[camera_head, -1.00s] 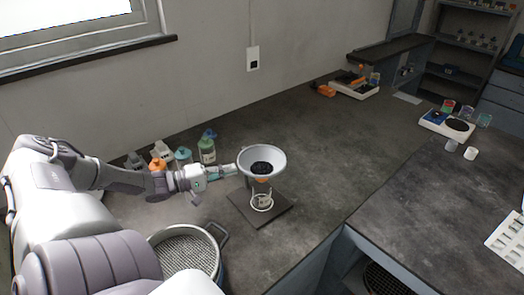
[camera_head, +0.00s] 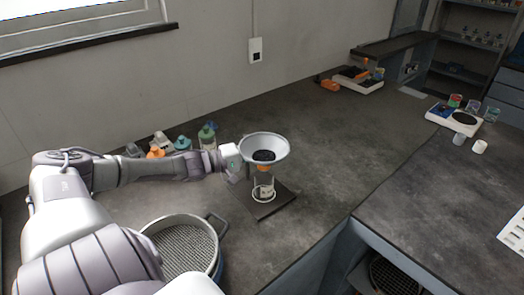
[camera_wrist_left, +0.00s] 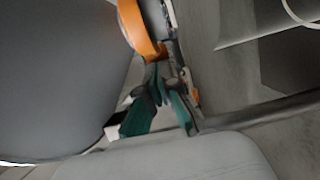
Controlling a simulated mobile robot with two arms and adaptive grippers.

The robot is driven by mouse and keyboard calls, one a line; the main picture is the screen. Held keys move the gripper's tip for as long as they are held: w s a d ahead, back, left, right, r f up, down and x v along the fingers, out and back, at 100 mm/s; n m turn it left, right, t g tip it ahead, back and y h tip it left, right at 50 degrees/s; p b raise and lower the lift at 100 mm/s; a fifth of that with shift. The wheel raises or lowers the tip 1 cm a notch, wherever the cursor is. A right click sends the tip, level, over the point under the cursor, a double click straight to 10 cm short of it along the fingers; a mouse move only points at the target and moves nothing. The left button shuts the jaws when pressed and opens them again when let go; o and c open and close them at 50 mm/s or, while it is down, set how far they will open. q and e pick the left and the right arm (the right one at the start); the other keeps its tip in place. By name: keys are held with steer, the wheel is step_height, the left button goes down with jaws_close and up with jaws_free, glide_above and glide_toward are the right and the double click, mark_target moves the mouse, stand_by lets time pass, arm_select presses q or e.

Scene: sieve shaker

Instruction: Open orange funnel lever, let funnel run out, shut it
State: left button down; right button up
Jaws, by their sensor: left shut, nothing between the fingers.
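The funnel (camera_head: 279,147) is a wide pale bowl with dark material inside, held above a clear beaker (camera_head: 264,188) on a dark square base (camera_head: 285,203). An orange part (camera_head: 264,167) shows under the bowl; it is also an orange band (camera_wrist_left: 138,28) in the left wrist view. A small orange piece (camera_wrist_left: 193,92), possibly the lever, shows beside my fingers. My left gripper (camera_wrist_left: 163,92) is shut and empty, with green pads, close under the funnel's grey side (camera_wrist_left: 55,75). Contact with the lever cannot be told. In the head view the funnel hides its fingertips. My right gripper is not in view.
A round sieve (camera_head: 183,247) stands at the front left. Several bottles, including a green-capped one (camera_head: 207,138), stand behind my left arm. Two instruments (camera_head: 357,80) (camera_head: 452,118) are farther right. The bench right of the funnel is clear.

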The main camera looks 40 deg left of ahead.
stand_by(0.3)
arm_select(q)
steer(key=shift+w+d, duration=0.25)
steer(key=shift+w, duration=0.05)
steer(key=shift+v, duration=0.75)
steer(key=v, duration=1)
steer(key=shift+s+a, duration=0.2)
stand_by(0.4)
